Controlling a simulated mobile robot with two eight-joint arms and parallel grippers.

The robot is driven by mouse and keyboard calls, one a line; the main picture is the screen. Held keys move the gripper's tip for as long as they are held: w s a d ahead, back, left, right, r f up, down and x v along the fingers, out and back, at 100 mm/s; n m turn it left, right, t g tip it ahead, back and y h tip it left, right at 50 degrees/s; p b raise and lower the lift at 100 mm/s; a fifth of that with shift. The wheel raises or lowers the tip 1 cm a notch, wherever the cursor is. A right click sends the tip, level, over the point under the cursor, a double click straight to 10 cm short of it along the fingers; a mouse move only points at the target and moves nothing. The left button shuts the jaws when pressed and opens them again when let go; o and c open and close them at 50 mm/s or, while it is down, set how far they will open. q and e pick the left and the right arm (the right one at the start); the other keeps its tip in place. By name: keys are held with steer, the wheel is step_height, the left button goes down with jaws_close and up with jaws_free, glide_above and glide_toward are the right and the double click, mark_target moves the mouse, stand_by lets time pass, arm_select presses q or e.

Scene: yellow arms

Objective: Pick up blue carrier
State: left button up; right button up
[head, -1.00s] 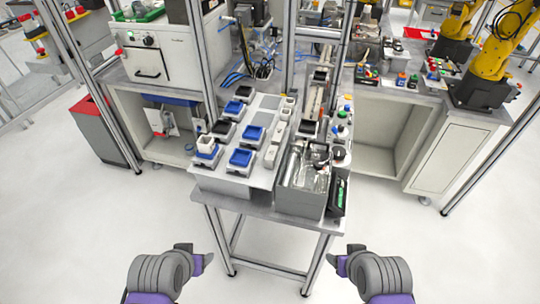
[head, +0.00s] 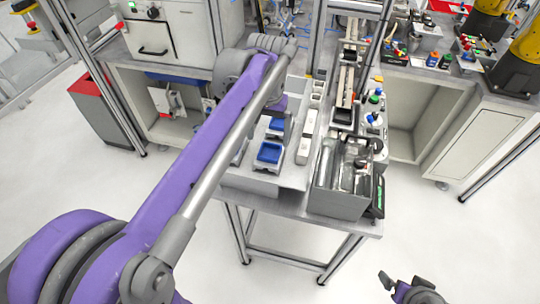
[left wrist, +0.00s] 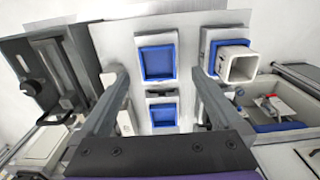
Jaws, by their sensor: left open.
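Blue square carriers sit in grey holders on the white tray table; in the head view one blue carrier (head: 269,152) is near the front and another (head: 276,125) lies behind it. In the left wrist view, one blue carrier (left wrist: 158,63) and a second blue carrier (left wrist: 163,114) line up between my fingers. A third blue carrier (left wrist: 210,38) at the right holds a white square cup (left wrist: 238,64). My left gripper (left wrist: 160,78) is open and empty above the carriers. My left arm hides the tray's left part in the head view. My right gripper (head: 398,284) is low at the right, away from the table.
A grey bin (head: 338,200) with clear items stands at the table's right front, next to bottles (head: 374,120). A red-topped cabinet (head: 100,110) and a white machine (head: 160,40) are behind at left. The floor in front is clear.

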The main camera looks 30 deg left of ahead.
mark_target(269, 156)
arm_select(q)
steer(key=f, duration=0.7)
steer(key=shift+s+d+f, duration=0.1)
steer(key=shift+d, duration=0.1)
steer(key=c, duration=1.4)
steer(key=shift+c, duration=0.2)
